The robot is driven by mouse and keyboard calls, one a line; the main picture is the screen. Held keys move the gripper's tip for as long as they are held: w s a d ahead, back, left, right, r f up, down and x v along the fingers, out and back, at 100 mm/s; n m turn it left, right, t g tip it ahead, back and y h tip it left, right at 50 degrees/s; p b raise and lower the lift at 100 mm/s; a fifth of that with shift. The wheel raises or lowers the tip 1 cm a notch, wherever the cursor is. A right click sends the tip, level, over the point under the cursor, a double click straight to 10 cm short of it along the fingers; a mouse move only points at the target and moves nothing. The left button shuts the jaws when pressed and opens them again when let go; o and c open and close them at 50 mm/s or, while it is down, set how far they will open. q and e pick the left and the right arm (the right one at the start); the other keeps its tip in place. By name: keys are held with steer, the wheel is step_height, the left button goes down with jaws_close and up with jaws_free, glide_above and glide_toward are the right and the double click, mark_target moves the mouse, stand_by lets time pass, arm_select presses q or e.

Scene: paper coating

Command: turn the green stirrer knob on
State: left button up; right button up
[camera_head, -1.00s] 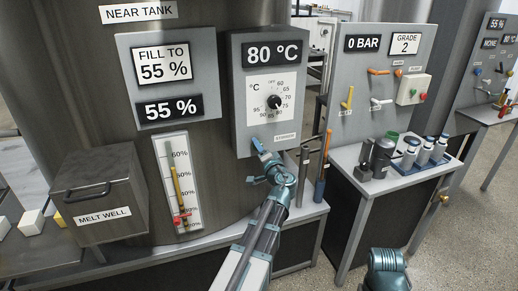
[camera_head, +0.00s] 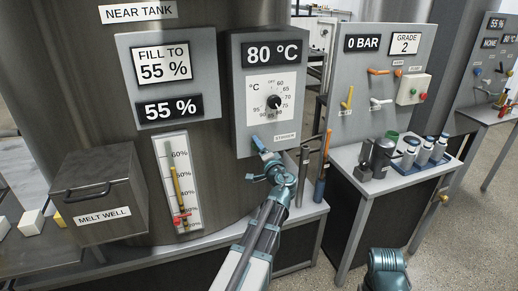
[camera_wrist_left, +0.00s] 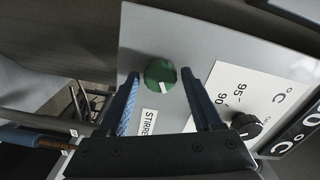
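The green stirrer knob (camera_wrist_left: 160,74) shows in the left wrist view, on the grey panel above a white label reading "STIRRE". It has a white pointer mark. My left gripper (camera_wrist_left: 160,88) is open, with one blue-padded finger on each side of the knob in that picture; I cannot tell whether the fingers touch it. In the head view my left gripper (camera_head: 262,150) is at the lower left of the temperature panel (camera_head: 240,95) and hides the knob. The stirrer label (camera_head: 285,137) shows beside it. My right gripper is not in view; only part of my right arm shows at the bottom.
The black temperature dial (camera_head: 274,102) sits just above the stirrer label and close to my left gripper in the wrist view (camera_wrist_left: 246,125). Upright rods (camera_head: 322,165) stand right of my left arm. A side table (camera_head: 375,185) with bottles stands farther right.

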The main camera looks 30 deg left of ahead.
arm_select(q)
steer(key=shift+o, duration=0.5)
steer(key=v, duration=1.3)
steer(key=shift+s+d, duration=0.25)
steer(key=shift+d, duration=0.1)
steer(key=s+d+f+n+g+h+p, duration=0.35)
steer(key=s+d+f+g+h, duration=0.2)
steer(key=d+f, duration=0.4)
steer(key=s+d+f+m+g+h+p, duration=0.1)
steer(key=s+d+f+g+h, duration=0.2)
steer(key=s+d, duration=0.3)
steer(key=s+d+f+m+g+h+p, duration=0.1)
steer(key=s+d+f+g+h, duration=0.2)
steer(key=s+d, duration=0.3)
steer(key=d+h, duration=0.1)
steer(key=d, duration=0.3)
steer(key=shift+s+d+f+m, duration=0.2)
steer(key=shift+s+d+m, duration=0.1)
steer(key=shift+s+m, duration=0.1)
steer(key=shift+g, duration=0.25)
